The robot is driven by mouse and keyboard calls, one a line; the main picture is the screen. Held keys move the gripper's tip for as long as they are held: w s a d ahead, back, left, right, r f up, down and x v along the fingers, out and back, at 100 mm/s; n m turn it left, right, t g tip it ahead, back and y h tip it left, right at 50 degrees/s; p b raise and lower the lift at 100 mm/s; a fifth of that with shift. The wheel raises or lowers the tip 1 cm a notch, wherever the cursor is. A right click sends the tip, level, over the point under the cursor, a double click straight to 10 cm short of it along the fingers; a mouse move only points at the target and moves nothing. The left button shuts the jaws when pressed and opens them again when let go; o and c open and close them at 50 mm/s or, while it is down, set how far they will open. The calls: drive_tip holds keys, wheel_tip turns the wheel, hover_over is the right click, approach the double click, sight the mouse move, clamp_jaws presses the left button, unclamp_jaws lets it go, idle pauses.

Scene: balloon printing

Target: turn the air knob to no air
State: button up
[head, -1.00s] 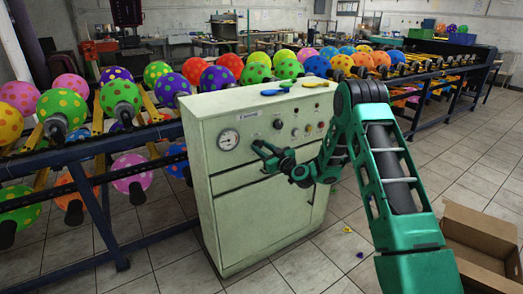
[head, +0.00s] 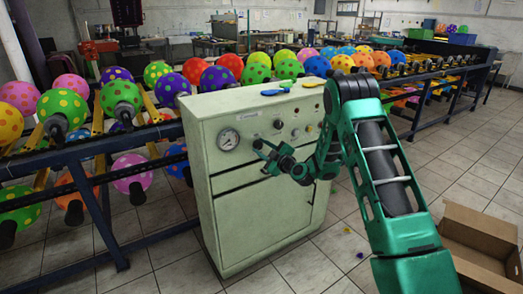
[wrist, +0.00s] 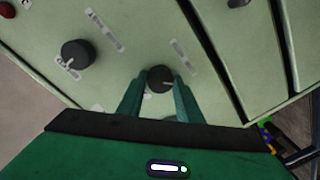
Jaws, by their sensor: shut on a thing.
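A pale green cabinet (head: 255,215) carries a control panel with a gauge, knobs and buttons. My gripper (head: 261,147) is at the front of this panel, to the right of the round gauge (head: 228,139). In the wrist view my gripper (wrist: 160,88) has its two green fingers on either side of a round black knob (wrist: 159,77), shut on it. A second black knob (wrist: 77,53) stands apart, up and to the left. The labels beside the knobs are too blurred to read.
Racks of dotted balloons (head: 62,107) run behind and beside the cabinet. Flat colored balloons (head: 275,92) lie on the cabinet top. An open cardboard box (head: 480,240) stands on the floor at the right. Tiled floor in front of the cabinet is mostly clear.

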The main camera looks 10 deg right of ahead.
drive_tip(key=shift+d+f, duration=0.1)
drive_tip(key=shift+f, duration=0.15)
drive_tip(key=o, duration=1)
drive_tip(key=shift+o, duration=0.2)
drive_tip(key=shift+r, duration=0.1)
drive_tip(key=shift+s, duration=0.1)
drive_tip(key=v, duration=1)
drive_tip(key=shift+s, duration=0.2)
